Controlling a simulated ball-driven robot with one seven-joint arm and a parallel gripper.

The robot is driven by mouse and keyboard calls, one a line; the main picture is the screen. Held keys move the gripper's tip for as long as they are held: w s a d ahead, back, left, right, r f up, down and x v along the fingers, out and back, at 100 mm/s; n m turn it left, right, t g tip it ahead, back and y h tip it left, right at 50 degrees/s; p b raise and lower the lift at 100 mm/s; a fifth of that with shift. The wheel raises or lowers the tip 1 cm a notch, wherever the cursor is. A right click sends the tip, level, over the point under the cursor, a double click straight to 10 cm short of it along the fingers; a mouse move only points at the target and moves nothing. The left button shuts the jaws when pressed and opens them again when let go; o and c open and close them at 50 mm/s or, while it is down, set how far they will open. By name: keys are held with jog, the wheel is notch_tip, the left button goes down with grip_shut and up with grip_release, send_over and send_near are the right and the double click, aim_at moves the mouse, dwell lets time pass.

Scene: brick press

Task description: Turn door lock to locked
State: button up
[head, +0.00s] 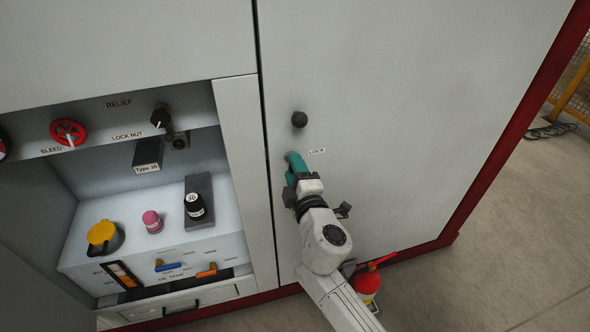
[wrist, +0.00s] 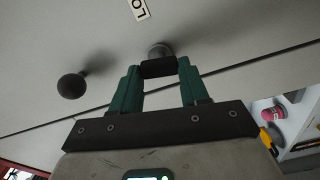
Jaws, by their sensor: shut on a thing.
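The door lock's dark turn piece (wrist: 159,68) sits on a round grey base on the door, beside the LOCK label (head: 317,151). My gripper (head: 292,158) reaches up to the door just left of that label in the head view. In the wrist view my gripper (wrist: 158,74) has its green fingers on both sides of the turn piece, shut on it. The turn piece lies across between the fingertips, roughly level in the wrist view. In the head view the lock is hidden behind my gripper. The grey door (head: 400,90) looks closed, with a dark seam at its left edge.
A dark round knob (head: 299,119) sticks out of the door just above the lock. A recess at left holds a red valve wheel (head: 68,132), a yellow cap (head: 101,234) and bottles. A red fire extinguisher (head: 367,281) stands below, right of my arm.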

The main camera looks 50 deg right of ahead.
jog(key=shift+f+n, duration=0.1)
jog(key=shift+n, duration=1)
jog(key=o, duration=1.1)
jog(key=shift+c, duration=0.2)
jog(key=b+v, duration=0.2)
jog(key=v, duration=0.8)
jog(key=shift+s+a, duration=0.3)
